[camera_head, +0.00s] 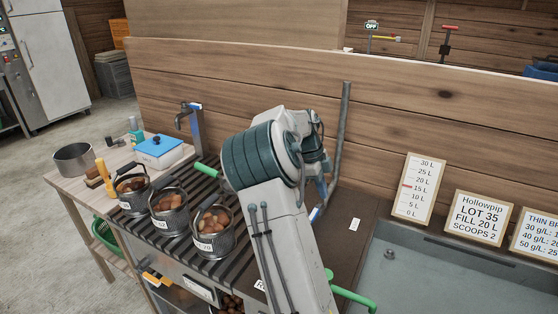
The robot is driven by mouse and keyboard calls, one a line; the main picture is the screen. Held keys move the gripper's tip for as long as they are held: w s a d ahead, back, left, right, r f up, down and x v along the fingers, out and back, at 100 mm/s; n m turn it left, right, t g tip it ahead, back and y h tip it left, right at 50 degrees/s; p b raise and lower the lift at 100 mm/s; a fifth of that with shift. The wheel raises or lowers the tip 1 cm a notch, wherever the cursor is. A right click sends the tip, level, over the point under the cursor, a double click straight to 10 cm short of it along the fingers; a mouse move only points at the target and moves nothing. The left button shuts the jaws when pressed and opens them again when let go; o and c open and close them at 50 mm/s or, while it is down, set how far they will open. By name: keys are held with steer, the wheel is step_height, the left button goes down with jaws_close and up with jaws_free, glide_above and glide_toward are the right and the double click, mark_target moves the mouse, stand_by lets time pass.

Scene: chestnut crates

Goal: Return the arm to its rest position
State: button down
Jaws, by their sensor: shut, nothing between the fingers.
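My arm (285,235) rises from the bottom middle and bends at a dark teal joint (258,157) above the workbench. Beyond that joint a narrower part of my arm (316,160) folds down behind the upper link. My gripper cannot be made out; the end of the arm is hidden behind the links. A small blue and white piece shows below the folded part, and I cannot tell what it belongs to.
Three labelled metal buckets of chestnuts (132,193), (169,212), (212,232) stand on the slatted rack, left of my arm. A grey pipe (342,140) rises close behind it. A green handle (350,297) lies at its lower right. A basin (450,275) and signs (418,187) are right.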

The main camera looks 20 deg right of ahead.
steer(key=s+a+r+n+t+y, duration=0.1)
steer(key=s+a+r+n+t, duration=0.1)
steer(key=s+a+n, duration=1)
steer(key=s+a+r+n+t+y, duration=0.1)
steer(key=s+a+r+n+t, duration=0.2)
steer(key=s+a+n, duration=0.9)
steer(key=s+n, duration=0.1)
steer(key=n, duration=0.1)
steer(key=shift+s+r+n+y, duration=0.15)
steer(key=shift+n+y, duration=0.15)
steer(key=shift+n, duration=0.1)
steer(key=shift+a, duration=0.1)
